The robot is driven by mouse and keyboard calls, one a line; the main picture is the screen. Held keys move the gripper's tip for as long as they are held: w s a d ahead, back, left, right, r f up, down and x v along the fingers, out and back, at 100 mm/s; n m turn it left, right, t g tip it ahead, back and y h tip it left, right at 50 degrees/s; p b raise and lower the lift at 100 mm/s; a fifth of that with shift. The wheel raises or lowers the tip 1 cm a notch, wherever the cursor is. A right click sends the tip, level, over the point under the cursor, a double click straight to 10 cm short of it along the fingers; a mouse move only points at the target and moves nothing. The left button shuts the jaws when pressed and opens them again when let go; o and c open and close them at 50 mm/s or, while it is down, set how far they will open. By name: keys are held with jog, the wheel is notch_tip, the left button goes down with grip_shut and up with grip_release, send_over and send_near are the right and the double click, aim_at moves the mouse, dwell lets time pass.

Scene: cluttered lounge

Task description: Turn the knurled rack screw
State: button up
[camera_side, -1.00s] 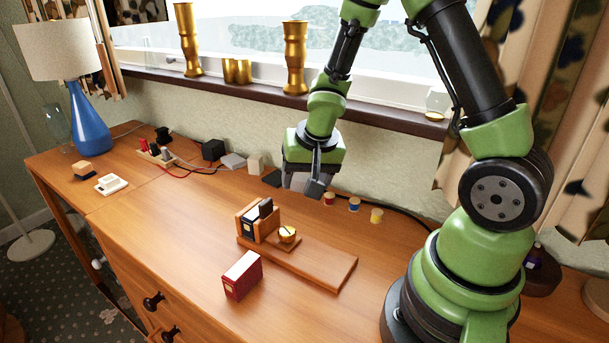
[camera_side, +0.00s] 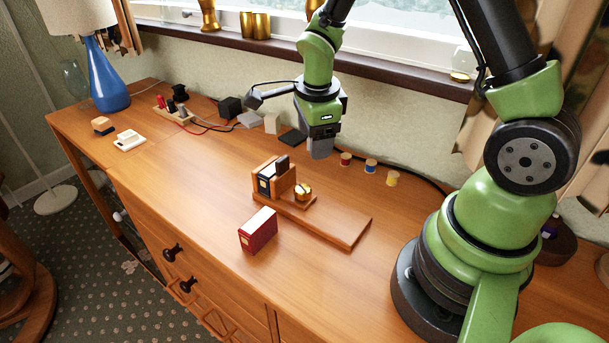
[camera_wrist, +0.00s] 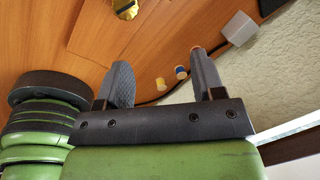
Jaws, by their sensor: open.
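The small wooden rack (camera_side: 340,224) lies on the desk as a long board, with an upright holder at its left end. The brass rack screw (camera_side: 303,190) stands on the board just right of that holder. It also shows at the top edge of the wrist view (camera_wrist: 125,8), partly cut off. My gripper (camera_side: 320,152) hangs above the desk, behind and slightly right of the screw in the side view, apart from it. In the wrist view my gripper (camera_wrist: 160,60) is open, with two dark fingers and nothing between them but desk and spools behind.
A red book-like block (camera_side: 258,230) stands in front of the rack. Several thread spools, one blue (camera_side: 370,165), stand right of my gripper. A black flat item (camera_side: 293,137) and a cable lie near the wall. Bare desk lies left of the rack.

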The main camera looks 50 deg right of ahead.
aim_at(301, 188)
jog(key=a+f+m, duration=0.1)
jog(key=f+m, duration=0.2)
jog(key=a+f+m+y, duration=0.1)
jog(key=f+m, duration=0.2)
jog(key=a+f+m+g, duration=0.1)
jog(key=f+m, duration=0.2)
jog(key=m, duration=0.1)
jog(key=shift+w+a+f+y, duration=0.25)
jog(key=shift+y, duration=0.05)
jog(key=c, duration=0.9)
jog(key=shift+c, duration=0.2)
